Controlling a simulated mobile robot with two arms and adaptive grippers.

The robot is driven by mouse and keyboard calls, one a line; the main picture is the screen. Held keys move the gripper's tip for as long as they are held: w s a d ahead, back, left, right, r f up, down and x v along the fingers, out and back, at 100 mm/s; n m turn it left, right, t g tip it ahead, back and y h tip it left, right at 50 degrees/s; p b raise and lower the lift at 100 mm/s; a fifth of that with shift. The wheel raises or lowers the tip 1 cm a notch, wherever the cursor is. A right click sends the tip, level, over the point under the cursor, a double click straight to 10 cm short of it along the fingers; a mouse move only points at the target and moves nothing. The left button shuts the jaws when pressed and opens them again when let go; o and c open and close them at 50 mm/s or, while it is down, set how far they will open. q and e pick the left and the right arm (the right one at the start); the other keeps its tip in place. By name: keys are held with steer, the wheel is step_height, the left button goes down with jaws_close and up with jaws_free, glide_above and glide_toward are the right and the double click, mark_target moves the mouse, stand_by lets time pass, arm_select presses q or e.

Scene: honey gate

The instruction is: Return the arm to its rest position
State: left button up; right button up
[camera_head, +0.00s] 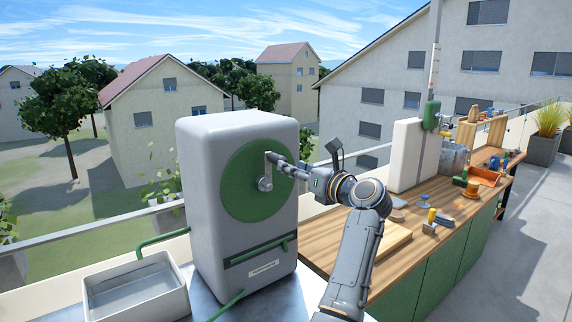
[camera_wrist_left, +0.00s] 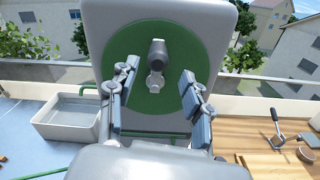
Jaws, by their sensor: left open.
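A grey machine (camera_head: 240,140) with rounded edges carries a round green disc (camera_head: 238,192) on its front. A metal crank (camera_head: 265,184) sits at the disc's middle, with its handle pointing outward near the top. My left gripper (camera_head: 294,170) is in front of the disc, close to the crank handle. In the left wrist view my left gripper (camera_wrist_left: 160,74) is open, with one finger on each side of the crank handle (camera_wrist_left: 157,50). Both fingers look apart from the handle, and nothing is held. My right gripper is not in view.
A white basin (camera_head: 138,291) stands left of the machine, beside a green pipe (camera_head: 163,241). A railing runs behind.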

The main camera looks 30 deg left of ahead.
arm_select(q)
steer(key=shift+v, duration=0.85)
steer(key=shift+a, duration=0.1)
